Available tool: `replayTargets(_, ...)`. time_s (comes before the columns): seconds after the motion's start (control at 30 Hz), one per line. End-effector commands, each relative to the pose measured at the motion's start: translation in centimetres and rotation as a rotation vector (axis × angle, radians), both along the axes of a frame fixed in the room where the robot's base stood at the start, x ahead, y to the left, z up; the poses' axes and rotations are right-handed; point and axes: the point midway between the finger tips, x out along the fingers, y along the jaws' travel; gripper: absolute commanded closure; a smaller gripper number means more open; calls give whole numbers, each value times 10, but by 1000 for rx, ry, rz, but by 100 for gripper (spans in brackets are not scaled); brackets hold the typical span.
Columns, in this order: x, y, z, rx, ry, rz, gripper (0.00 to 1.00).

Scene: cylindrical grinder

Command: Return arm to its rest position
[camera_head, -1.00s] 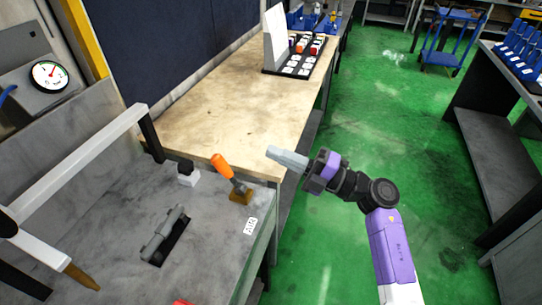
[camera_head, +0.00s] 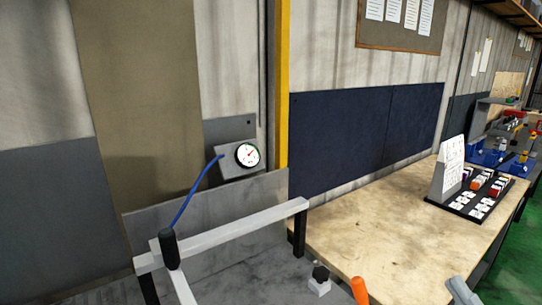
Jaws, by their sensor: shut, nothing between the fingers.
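Only the tip of my gripper (camera_head: 463,291) shows, as light grey fingers at the bottom edge on the right. The fingers are together and empty. They appear in front of the wooden bench top (camera_head: 390,235), and I see no contact with it. The rest of my arm is below the picture.
The grey machine at lower left has a white bar frame (camera_head: 245,228), an orange handle (camera_head: 359,290) and a black knob on a white base (camera_head: 320,280). A round gauge (camera_head: 247,155) is behind. A black tray (camera_head: 484,212) stands on the bench. Green floor (camera_head: 522,250) shows at right.

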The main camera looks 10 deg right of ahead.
Motion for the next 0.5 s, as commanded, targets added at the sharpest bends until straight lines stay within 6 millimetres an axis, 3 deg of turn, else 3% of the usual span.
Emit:
replayTargets(0.23, -39, 35, -14, 326, 18, 34, 100)
replayTargets(0.5, -88, 84, -66, 760, 209, 74, 100)
